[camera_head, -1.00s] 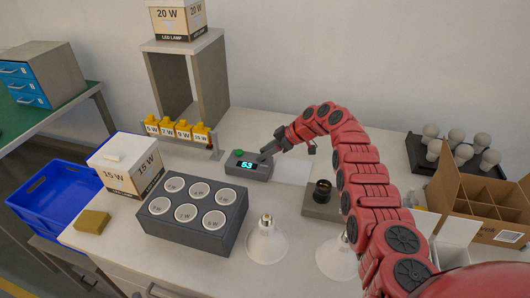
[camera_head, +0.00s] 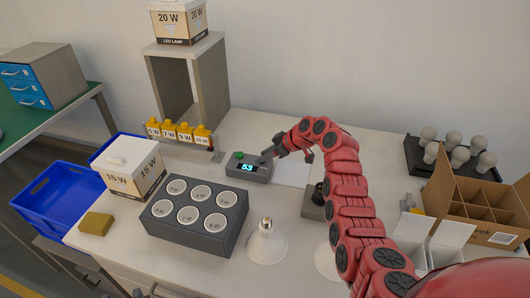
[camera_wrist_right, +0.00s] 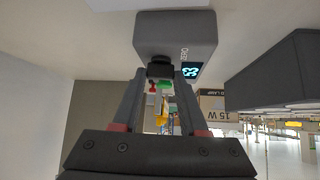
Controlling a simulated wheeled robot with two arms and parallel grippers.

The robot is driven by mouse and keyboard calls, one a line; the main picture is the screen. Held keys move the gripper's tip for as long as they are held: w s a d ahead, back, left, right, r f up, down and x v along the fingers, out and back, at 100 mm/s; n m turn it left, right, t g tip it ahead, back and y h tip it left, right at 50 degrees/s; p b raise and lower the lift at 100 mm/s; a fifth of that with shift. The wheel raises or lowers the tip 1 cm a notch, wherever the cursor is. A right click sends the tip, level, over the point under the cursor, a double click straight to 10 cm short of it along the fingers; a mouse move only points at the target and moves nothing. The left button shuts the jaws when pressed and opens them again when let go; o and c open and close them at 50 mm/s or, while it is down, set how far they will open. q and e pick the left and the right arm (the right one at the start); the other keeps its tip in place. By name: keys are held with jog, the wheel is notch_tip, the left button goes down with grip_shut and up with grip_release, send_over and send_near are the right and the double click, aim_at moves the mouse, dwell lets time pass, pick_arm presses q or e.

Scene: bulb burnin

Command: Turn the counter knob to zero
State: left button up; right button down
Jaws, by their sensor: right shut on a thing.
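The counter (camera_head: 248,168) is a dark grey box on the white table, with a green button (camera_head: 239,155) on top and a lit display (camera_head: 247,168) that appears to read 53. My right gripper (camera_head: 265,157) reaches the right side of the counter. In the right wrist view, the counter (camera_wrist_right: 175,35) is ahead and its black knob (camera_wrist_right: 160,67) sits between the fingertips of my right gripper (camera_wrist_right: 160,75). The fingers are shut on the knob. In the head view the gripper hides the knob. My left gripper is not in view.
A grey block with several cups (camera_head: 230,238) stands in front of the counter, left of a bulb (camera_head: 266,243). A dark socket fixture (camera_head: 312,208) is to the right, partly behind my arm. A rack with yellow tags (camera_head: 184,132) stands behind left. A white sheet (camera_head: 290,172) lies beside the counter.

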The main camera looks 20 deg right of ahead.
jog(key=shift+s+a+r+m+t+h+p, duration=0.1)
jog(key=shift+m+t+h+p, duration=0.2)
jog(key=shift+m+p, duration=0.2)
jog(key=shift+a+r+m+t+h+p, duration=0.1)
jog(key=shift+m+t+h+p, duration=0.25)
jog(key=shift+m, duration=0.25)
jog(key=shift+a+f+m+h, duration=0.1)
jog(key=shift+m+h, duration=0.15)
jog(key=shift+m, duration=0.15)
jog(key=m+h, duration=0.1)
jog(key=m, duration=0.1)
jog(key=m+t+h+p, duration=0.1)
jog(key=shift+s+a+m+h, duration=0.1)
jog(key=shift+a+m+h, duration=0.05)
jog(key=shift+m+h, duration=0.25)
jog(key=shift+a+m+t+h, duration=0.15)
jog(key=shift+m+t+h, duration=0.1)
jog(key=shift+m+h, duration=0.5)
jog(key=m+h, duration=0.1)
jog(key=m+h+b, duration=0.1)
jog(key=shift+f+m, duration=0.2)
jog(key=shift+m, duration=0.15)
jog(key=m+h+b, duration=0.1)
jog(key=m+b, duration=0.1)
jog(key=shift+a+m+h+b, duration=0.15)
jog(key=shift+m+h+b, duration=0.15)
jog(key=shift+h, duration=0.05)
jog(key=shift+r+m+g+h+b, duration=0.2)
jog(key=shift+m+g+h+b, duration=0.1)
jog(key=shift+m+g+b, duration=0.2)
